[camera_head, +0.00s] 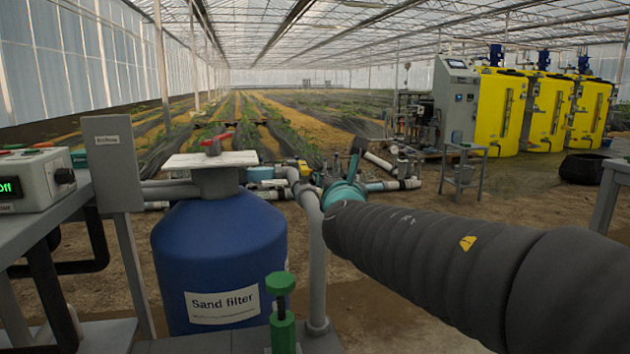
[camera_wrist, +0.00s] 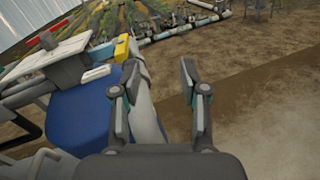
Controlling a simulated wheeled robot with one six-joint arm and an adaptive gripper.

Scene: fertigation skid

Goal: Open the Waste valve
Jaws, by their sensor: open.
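No label reading Waste can be made out, so I cannot tell which valve is the Waste valve. A red handle (camera_head: 216,143) sits on top of the blue sand filter (camera_head: 220,245). In the wrist view the red handle (camera_wrist: 46,41) is at the upper left. A yellow part (camera_wrist: 121,48), perhaps a valve handle, shows beside the pipe just beyond my left finger. My gripper (camera_wrist: 160,85) is open and empty, its fingers apart over the pipe's right side and bare ground. In the head view my arm mostly hides it.
A grey vertical pipe (camera_head: 317,260) runs right of the filter. A green-topped post (camera_head: 281,310) stands in front. A control box (camera_head: 35,180) is on the left bench. Yellow tanks (camera_head: 500,112) and a small stand (camera_head: 464,165) are at the back right. Open dirt floor lies between.

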